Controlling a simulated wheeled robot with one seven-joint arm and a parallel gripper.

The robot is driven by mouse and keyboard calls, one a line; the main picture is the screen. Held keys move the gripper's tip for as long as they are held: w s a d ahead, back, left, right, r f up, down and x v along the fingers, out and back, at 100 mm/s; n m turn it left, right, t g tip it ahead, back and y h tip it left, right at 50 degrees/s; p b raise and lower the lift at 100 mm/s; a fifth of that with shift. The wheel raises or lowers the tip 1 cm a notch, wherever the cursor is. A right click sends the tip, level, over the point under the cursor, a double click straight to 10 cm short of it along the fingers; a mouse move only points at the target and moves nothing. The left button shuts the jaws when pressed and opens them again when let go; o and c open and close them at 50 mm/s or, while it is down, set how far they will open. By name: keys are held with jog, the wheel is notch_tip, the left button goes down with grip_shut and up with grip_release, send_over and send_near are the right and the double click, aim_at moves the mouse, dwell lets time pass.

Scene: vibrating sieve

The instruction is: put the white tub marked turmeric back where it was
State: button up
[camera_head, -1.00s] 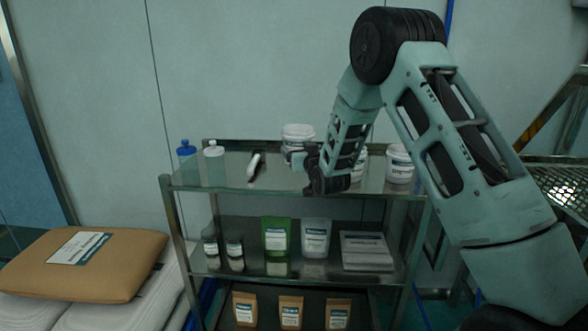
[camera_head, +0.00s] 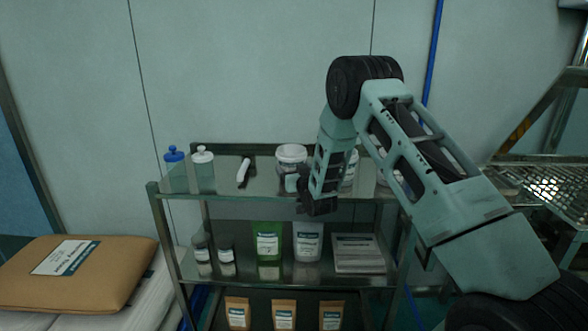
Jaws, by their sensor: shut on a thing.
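A white tub with a lid (camera_head: 291,154) is at my gripper (camera_head: 293,182), over the top shelf of the metal rack. My gripper is shut on this tub. The gripper and wrist hide part of its side, and its label cannot be read. The tub is upright and is at or just above the shelf surface; I cannot tell whether it touches. A second white tub (camera_head: 352,166) stands just right of it, half hidden behind my arm. A third tub (camera_head: 383,178) farther right is mostly hidden by my arm.
On the top shelf (camera_head: 225,184) stand a blue-capped bottle (camera_head: 174,168), a white-capped bottle (camera_head: 203,170) and a white-handled tool (camera_head: 244,172). Lower shelves hold jars, a green pouch (camera_head: 268,240), a white pouch (camera_head: 308,240) and brown bags. A brown sack (camera_head: 75,272) lies left.

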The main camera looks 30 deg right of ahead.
jog(key=shift+f, duration=0.2)
jog(key=o, duration=1.1)
jog(key=shift+r, duration=0.15)
